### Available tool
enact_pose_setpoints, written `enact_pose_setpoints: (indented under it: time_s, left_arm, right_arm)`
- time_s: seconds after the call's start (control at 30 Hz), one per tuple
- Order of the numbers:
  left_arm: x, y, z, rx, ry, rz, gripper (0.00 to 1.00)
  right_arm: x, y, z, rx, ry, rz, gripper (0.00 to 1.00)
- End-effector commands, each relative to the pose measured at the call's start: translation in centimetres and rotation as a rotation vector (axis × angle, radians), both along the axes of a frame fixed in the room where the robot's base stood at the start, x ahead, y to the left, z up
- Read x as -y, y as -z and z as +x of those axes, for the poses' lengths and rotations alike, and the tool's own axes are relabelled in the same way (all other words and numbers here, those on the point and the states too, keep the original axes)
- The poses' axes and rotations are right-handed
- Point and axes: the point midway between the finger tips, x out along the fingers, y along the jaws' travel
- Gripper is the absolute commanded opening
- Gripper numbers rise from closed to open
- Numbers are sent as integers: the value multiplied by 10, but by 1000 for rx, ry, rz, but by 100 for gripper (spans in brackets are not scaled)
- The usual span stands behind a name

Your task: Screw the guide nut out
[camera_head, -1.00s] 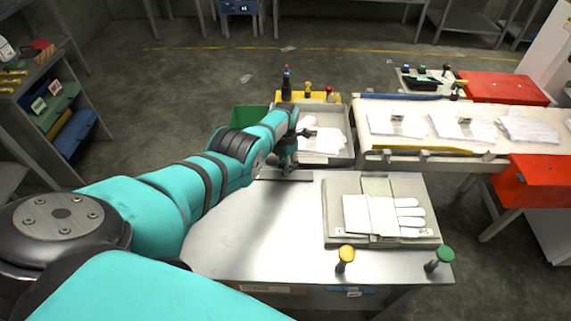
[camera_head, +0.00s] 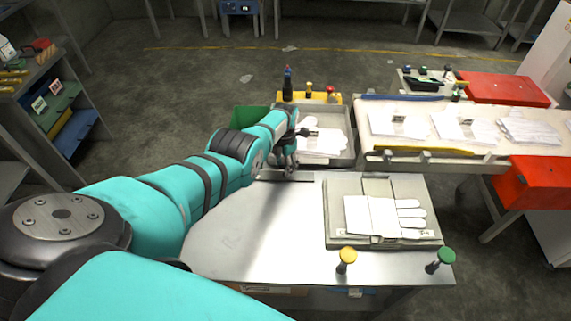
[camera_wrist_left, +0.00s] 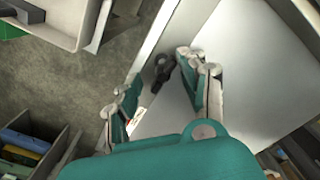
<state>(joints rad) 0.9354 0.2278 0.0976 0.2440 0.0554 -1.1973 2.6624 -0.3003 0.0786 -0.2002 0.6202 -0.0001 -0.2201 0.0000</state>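A small dark knob-like part, which looks like the guide nut (camera_wrist_left: 163,66), sits at the edge of the metal table in the left wrist view. My left gripper (camera_wrist_left: 159,68) is open, with one teal finger on each side of the dark part. A gap shows between the part and the fingers, and I cannot tell their height difference. In the head view my left gripper (camera_head: 290,160) is at the table's far edge, beside a dark bar (camera_head: 300,176); the nut cannot be made out there. My right gripper is not in view.
The metal table (camera_head: 245,228) carries a plate with a white glove (camera_head: 370,215) and yellow (camera_head: 347,255) and green (camera_head: 445,256) knobs at its front. A tray of gloves (camera_head: 338,158) stands just beyond the gripper. A conveyor (camera_head: 470,148) lies at right. The table's left part is clear.

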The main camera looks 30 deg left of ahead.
Motion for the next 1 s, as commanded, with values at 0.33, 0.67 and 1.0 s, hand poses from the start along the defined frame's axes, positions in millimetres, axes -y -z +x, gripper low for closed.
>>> enact_pose_setpoints:
  time_s: [0.33,0.67,1.0]
  left_arm:
    - [0,-10,2,2,3,1,40]
    - [0,-54,1,5,1,0,40]
    - [-1,-111,0,2,-1,0,40]
  right_arm:
    - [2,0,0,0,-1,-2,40]
    - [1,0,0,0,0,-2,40]
    - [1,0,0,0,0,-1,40]
